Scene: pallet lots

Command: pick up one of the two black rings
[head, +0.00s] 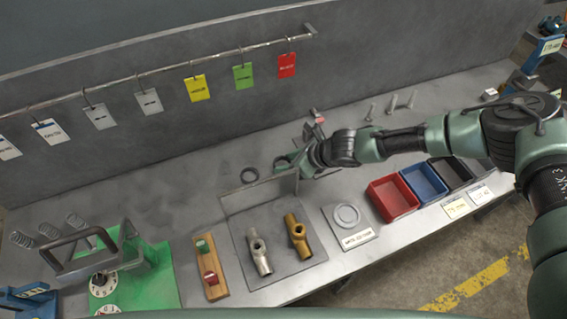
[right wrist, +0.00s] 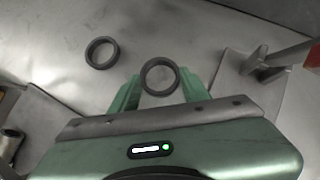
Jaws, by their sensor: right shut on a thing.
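My right gripper (head: 285,163) is over the grey bench in the head view. In the right wrist view, its green fingers are shut on a black ring (right wrist: 160,61), one on each side. Whether that ring touches the bench is hard to tell. The other black ring (right wrist: 88,51) lies flat on the bench, apart from the fingers, up and left of the held one. It also shows in the head view (head: 243,176), left of the gripper. My left gripper is not in view.
A grey tray (head: 281,269) with two pipe fittings stands in front of the rings. A red bin (head: 393,198) and a blue bin (head: 424,182) stand to the right. Behind the gripper lies a red-marked tool (head: 320,119). Coloured tags hang from a rail above.

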